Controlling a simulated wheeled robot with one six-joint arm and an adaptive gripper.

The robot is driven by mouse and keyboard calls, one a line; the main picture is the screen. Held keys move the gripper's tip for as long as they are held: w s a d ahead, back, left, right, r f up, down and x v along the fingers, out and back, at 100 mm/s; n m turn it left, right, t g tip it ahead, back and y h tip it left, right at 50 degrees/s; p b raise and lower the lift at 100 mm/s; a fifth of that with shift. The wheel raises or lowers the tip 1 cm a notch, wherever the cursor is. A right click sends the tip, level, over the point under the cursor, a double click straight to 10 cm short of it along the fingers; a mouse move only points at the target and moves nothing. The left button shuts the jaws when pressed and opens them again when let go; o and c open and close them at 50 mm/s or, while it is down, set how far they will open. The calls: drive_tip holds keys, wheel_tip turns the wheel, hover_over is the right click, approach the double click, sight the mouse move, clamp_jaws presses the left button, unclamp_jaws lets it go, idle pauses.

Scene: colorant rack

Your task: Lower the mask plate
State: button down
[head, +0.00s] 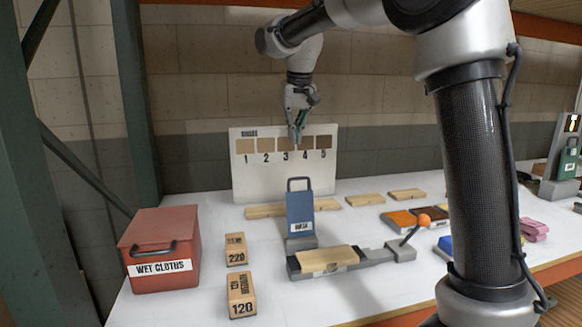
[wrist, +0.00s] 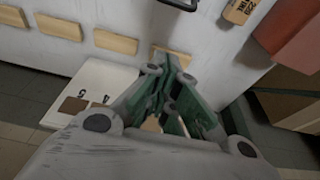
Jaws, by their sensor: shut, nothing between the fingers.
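The mask plate (head: 300,214) is a blue upright plate with a dark loop handle on top and a white label. It stands at a grey block, at the left rear of a grey fixture (head: 370,262) that carries a wooden piece (head: 327,258). My gripper (head: 297,143) points down in front of the numbered sample board, above and apart from the plate's handle. In the wrist view its green fingers (wrist: 172,65) are together and hold nothing. A dark bar at the top edge of that view may be the plate's handle (wrist: 180,3).
A red WET CLOTHS box (head: 165,250) stands at the left, with sanding blocks 220 (head: 236,250) and 120 (head: 241,295) beside it. The sample board (head: 283,180) stands behind. An orange-knobbed lever (head: 424,220) rises at the fixture's right. Wooden strips (head: 366,199) lie at the back.

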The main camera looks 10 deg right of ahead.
wheel_tip(320, 180, down, 9)
drive_tip(key=s, duration=0.1)
drive_tip(key=shift+s+f, duration=0.2)
drive_tip(key=shift+s, duration=0.1)
idle(0.5)
drive_tip(key=shift+s, duration=0.15)
